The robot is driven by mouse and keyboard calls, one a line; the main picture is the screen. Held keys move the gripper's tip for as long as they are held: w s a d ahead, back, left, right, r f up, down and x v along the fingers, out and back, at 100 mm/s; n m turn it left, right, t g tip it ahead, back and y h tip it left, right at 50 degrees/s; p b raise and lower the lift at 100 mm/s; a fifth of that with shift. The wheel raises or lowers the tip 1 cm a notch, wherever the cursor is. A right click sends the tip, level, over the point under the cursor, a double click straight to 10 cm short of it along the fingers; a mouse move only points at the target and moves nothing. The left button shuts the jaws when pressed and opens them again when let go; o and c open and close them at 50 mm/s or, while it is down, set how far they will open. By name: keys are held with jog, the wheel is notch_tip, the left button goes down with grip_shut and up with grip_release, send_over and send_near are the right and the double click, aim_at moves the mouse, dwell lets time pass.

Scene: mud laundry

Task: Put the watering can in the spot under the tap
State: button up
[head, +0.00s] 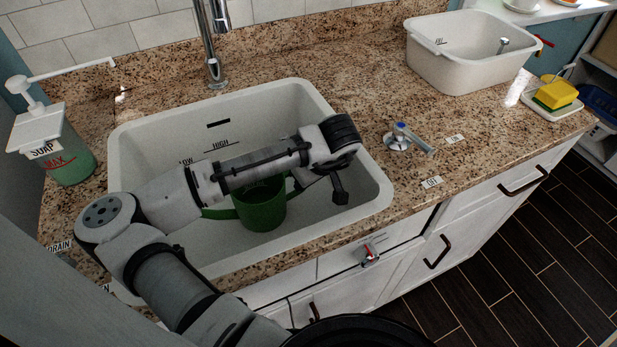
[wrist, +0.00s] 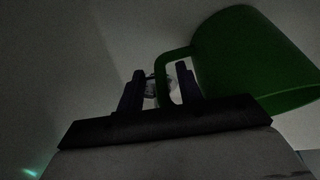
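The green watering can (head: 262,207) stands in the white sink basin (head: 345,112), partly hidden behind my forearm. The chrome tap (head: 211,45) rises at the back edge of the sink, and its upper end is cut off. My gripper (head: 338,190) is low in the right part of the basin, beside the can's handle side. In the wrist view, my gripper (wrist: 160,90) has its two fingers apart. The outer bar of the handle on the can (wrist: 245,60) shows between them, with a gap to the left finger. Contact cannot be told.
A soap dispenser (head: 55,145) stands left of the sink. A blue-marked valve (head: 400,137) sits on the counter at right. A white tub (head: 465,55) and a dish with a yellow sponge (head: 556,93) stand farther right. The sink's raised walls surround my gripper.

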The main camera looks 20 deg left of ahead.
jog(key=shift+r, duration=0.15)
jog(key=v, duration=1.2)
jog(key=shift+b, duration=0.4)
jog(key=shift+r, duration=0.15)
